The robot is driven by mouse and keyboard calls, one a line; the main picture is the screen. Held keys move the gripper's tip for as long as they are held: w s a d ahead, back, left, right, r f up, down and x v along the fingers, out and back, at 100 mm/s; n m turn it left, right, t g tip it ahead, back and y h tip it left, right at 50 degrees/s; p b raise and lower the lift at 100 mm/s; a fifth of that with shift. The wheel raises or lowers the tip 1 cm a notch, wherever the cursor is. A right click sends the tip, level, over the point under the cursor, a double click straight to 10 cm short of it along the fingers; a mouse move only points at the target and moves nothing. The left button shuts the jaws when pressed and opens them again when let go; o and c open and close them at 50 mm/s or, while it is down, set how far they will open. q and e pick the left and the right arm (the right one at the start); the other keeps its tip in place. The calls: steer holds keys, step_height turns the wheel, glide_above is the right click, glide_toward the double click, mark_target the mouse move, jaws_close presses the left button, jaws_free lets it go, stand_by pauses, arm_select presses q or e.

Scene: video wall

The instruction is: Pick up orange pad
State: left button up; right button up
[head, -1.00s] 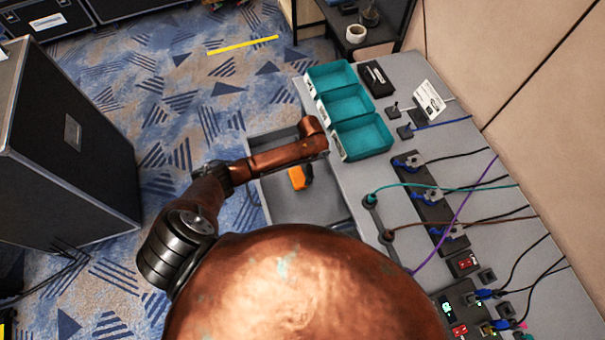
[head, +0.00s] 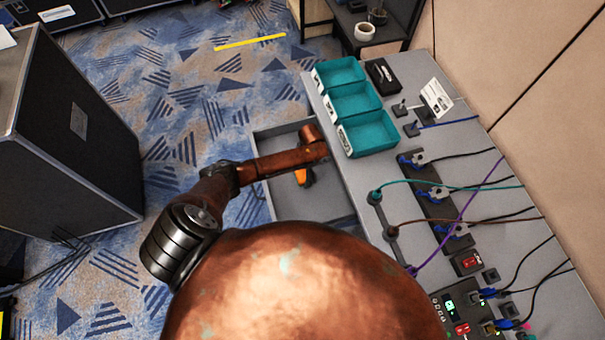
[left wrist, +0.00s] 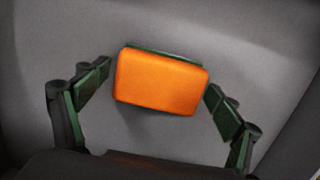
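The orange pad (left wrist: 161,82) lies on the grey floor of an open drawer (head: 262,196). It is a rounded block with a dark green edge along its far side. In the head view the pad (head: 301,177) is partly hidden under my left arm. My left gripper (left wrist: 159,80) is open, with one finger on each side of the pad. The fingertips are close to its ends; I cannot tell whether they touch. In the head view my left gripper (head: 308,174) is mostly hidden by its own wrist. My right gripper is not in view.
The drawer juts from a grey bench holding teal bins (head: 368,134), a power strip (head: 433,200) and several cables. A black case (head: 75,130) stands at left. Patterned carpet between them is clear, apart from a yellow strip (head: 250,42).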

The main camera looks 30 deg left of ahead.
mark_target(302, 172)
arm_select(q)
steer(key=c, duration=0.3)
steer(key=shift+c, duration=0.8)
steer(key=c, duration=0.6)
steer(key=shift+r, duration=0.5)
step_height(302, 172, up, 2)
steer(key=shift+r+p, duration=0.2)
steer(key=shift+p, duration=0.3)
steer(key=s+r, duration=0.1)
steer(key=r, duration=0.1)
steer(key=s+d+r+p, duration=0.2)
steer(key=s+r, duration=0.1)
steer(key=shift+s+r, duration=0.1)
steer(key=shift+r, duration=0.2)
steer(key=s+d+r, duration=0.1)
steer(key=s, duration=0.1)
steer(key=s+d+r+p, duration=0.1)
steer(key=s, duration=0.2)
steer(key=s+d+r, duration=0.2)
steer(key=s, duration=0.1)
steer(key=shift+s+d, duration=0.1)
steer(key=shift+s, duration=0.1)
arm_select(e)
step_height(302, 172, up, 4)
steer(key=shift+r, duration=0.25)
